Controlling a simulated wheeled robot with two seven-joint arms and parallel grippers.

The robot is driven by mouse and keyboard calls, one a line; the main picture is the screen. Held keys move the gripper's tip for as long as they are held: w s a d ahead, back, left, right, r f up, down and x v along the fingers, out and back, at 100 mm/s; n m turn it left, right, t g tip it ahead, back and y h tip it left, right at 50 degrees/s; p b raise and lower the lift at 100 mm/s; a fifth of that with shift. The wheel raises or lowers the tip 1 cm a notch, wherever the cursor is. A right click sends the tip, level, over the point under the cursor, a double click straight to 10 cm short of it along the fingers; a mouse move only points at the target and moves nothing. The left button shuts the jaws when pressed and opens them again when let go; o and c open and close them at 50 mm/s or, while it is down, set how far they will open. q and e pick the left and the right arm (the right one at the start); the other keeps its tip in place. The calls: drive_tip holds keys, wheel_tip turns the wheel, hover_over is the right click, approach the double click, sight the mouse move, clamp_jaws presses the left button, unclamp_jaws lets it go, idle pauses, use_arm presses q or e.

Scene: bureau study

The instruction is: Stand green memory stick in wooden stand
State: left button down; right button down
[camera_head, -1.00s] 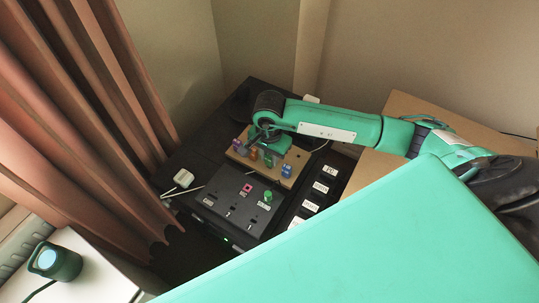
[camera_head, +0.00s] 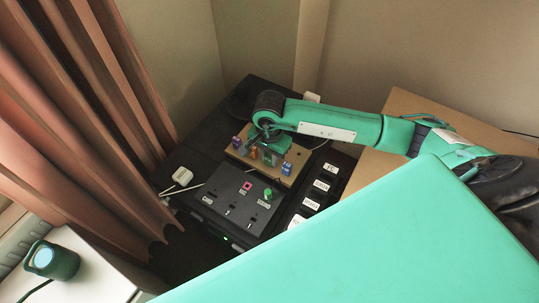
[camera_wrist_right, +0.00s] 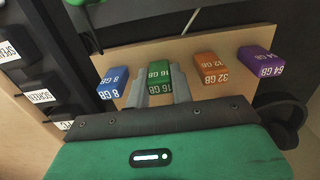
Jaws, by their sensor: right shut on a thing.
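The wooden stand (camera_head: 291,181) is a light brown board on the dark desk, also in the right wrist view (camera_wrist_right: 225,47). The green memory stick (camera_wrist_right: 159,80), marked 16 GB, is between the fingers of my right gripper (camera_wrist_right: 160,92), which is shut on it. It is in line with the blue 8 GB stick (camera_wrist_right: 113,83), orange 32 GB stick (camera_wrist_right: 210,68) and purple 64 GB stick (camera_wrist_right: 263,63) on the stand. The fingers and stick bodies hide its lower end, so I cannot tell how deep it sits. In the head view my right gripper (camera_head: 268,150) is over the stand. My left gripper is out of view.
The neighbouring sticks leave little room beside the fingers.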

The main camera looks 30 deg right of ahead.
sight(270, 155)
drive_tip(key=shift+f, duration=0.1)
idle(0.3)
drive_tip(key=c, duration=1.1)
unclamp_jaws()
drive_tip(key=shift+c, duration=0.2)
wheel_tip(270, 155, up, 14)
drive_tip(key=shift+b, duration=0.4)
